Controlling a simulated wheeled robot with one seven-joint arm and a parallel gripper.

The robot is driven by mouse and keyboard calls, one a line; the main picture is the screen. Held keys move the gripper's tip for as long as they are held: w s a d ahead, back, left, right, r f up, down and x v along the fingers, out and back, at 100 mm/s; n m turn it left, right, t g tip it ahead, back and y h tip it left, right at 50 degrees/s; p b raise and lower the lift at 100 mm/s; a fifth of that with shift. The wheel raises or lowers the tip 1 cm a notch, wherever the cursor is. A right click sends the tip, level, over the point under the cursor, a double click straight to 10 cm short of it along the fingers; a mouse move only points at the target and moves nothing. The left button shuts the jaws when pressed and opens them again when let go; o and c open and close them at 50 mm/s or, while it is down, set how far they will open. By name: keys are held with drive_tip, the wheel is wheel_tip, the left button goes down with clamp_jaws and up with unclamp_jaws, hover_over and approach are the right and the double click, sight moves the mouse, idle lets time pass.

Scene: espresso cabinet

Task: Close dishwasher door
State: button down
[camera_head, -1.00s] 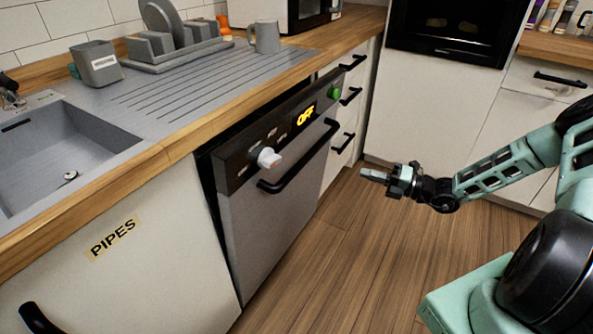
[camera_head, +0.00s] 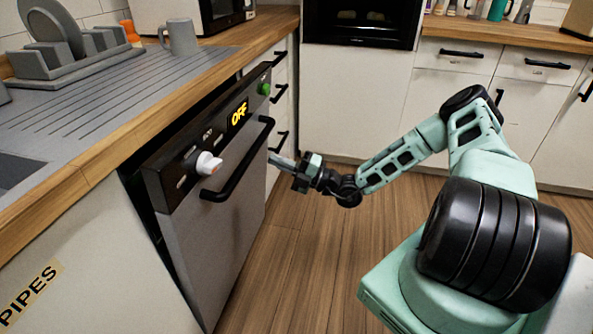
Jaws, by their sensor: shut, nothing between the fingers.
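The dishwasher door (camera_head: 218,236) has a steel front and a dark top panel with a yellow "OFF" display, a white knob, a green button and a black bar handle (camera_head: 240,165). It stands slightly ajar, its top edge tilted out from under the counter with a dark gap behind. My gripper (camera_head: 280,161) is shut and empty. It points left and appears close to the right end of the door, near the handle; I cannot tell whether it touches.
The wooden counter edge (camera_head: 135,135) runs above the dishwasher. Drawers with black handles (camera_head: 279,93) stand just beyond it. A dish rack (camera_head: 65,55) and a grey mug (camera_head: 179,38) rest on the drainboard. An oven (camera_head: 361,24) is at the back. The wooden floor (camera_head: 300,245) before the door is clear.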

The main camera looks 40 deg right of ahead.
drive_tip(key=x, duration=0.3)
drive_tip(key=shift+w, duration=0.1)
